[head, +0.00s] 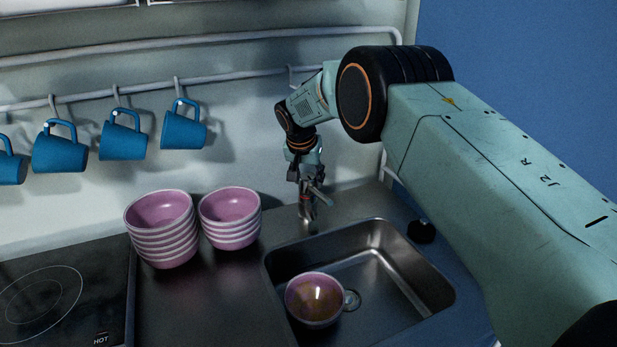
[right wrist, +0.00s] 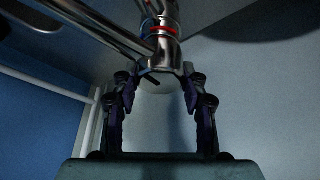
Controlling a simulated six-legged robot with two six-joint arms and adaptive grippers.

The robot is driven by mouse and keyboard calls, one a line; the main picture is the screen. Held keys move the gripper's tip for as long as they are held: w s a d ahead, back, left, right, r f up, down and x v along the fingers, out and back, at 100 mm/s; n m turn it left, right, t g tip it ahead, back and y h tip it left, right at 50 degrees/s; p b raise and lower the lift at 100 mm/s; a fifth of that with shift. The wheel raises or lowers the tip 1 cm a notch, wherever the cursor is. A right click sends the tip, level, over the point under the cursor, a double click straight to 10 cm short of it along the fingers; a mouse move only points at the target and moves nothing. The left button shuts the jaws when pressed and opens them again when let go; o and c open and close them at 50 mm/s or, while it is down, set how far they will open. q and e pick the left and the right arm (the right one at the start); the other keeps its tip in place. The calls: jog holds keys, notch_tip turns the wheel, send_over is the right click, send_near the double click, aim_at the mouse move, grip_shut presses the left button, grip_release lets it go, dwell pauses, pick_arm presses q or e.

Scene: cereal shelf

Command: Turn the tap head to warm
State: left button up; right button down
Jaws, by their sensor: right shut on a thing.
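The metal tap (head: 308,211) stands at the back edge of the sink, with its spout pointing out to the front right. My right gripper (head: 304,176) reaches down onto the top of the tap from above. In the right wrist view, the fingers of my right gripper (right wrist: 161,78) are shut on the tap head (right wrist: 166,52), one on each side. A red band and a bit of blue show on the tap (right wrist: 164,31) beyond the fingertips. The gripper partly hides the tap head in the head view. My left gripper is out of view.
The sink (head: 390,238) holds a pink bowl (head: 315,299) with brownish residue. Two stacks of pink bowls (head: 162,228) (head: 230,217) stand left of the sink. Blue mugs (head: 123,135) hang from a rail behind. A hob (head: 70,300) marked HOT lies at left.

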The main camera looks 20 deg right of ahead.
jog(key=shift+r, duration=0.15)
jog(key=c, duration=0.7)
grip_release()
jog(key=v, duration=1.1)
jog(key=shift+s+r, duration=0.15)
jog(key=shift+r, duration=0.2)
jog(key=shift+a, duration=0.15)
jog(key=shift+f, duration=0.1)
